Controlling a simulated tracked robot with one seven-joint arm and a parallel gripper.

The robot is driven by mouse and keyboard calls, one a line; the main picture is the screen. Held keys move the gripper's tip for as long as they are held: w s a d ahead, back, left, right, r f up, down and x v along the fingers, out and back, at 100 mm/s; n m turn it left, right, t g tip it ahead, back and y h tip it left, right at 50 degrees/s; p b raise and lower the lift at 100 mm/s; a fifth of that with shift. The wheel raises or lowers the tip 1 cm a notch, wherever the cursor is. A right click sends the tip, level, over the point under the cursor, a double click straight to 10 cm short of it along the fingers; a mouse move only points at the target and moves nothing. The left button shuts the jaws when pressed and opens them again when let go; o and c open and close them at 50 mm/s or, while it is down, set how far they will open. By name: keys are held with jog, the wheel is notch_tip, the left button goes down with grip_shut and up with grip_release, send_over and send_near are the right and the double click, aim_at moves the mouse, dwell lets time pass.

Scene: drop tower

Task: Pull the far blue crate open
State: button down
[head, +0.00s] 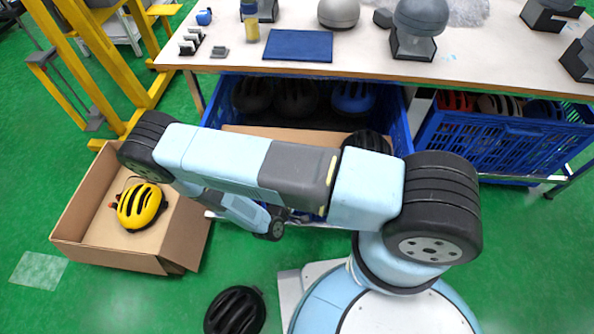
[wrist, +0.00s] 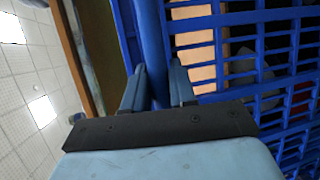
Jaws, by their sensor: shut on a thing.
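A blue crate (head: 401,128) holding several helmets sits under the workbench in the middle of the head view. Its front is largely hidden behind my arm. In the wrist view, a blue slatted crate wall (wrist: 240,22) fills the right side. My gripper (wrist: 156,88) is shut on a blue bar of the crate (wrist: 151,45), one finger on each side of it. In the head view my gripper is mostly hidden by my own arm links. A second blue crate (head: 490,145) with helmets stands further right under the bench.
The workbench (head: 215,50) carries a blue mat and several helmet stands. A cardboard box (head: 85,215) with a yellow helmet (head: 141,206) stands on the floor at left. A black helmet (head: 234,311) lies near my base. A yellow frame (head: 95,45) stands at back left.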

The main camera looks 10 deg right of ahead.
jog(key=shift+s+a+f, duration=0.1)
jog(key=shift+s+a, duration=0.15)
jog(key=shift+s, duration=0.85)
jog(key=shift+s+a+f, duration=0.1)
jog(key=shift+s+a, duration=0.1)
jog(key=shift+s, duration=0.85)
jog(key=c, duration=1)
grip_release()
jog(key=shift+w+r, duration=0.1)
jog(key=v, duration=1.4)
jog(key=shift+w, duration=0.1)
jog(key=shift+w+a, duration=0.1)
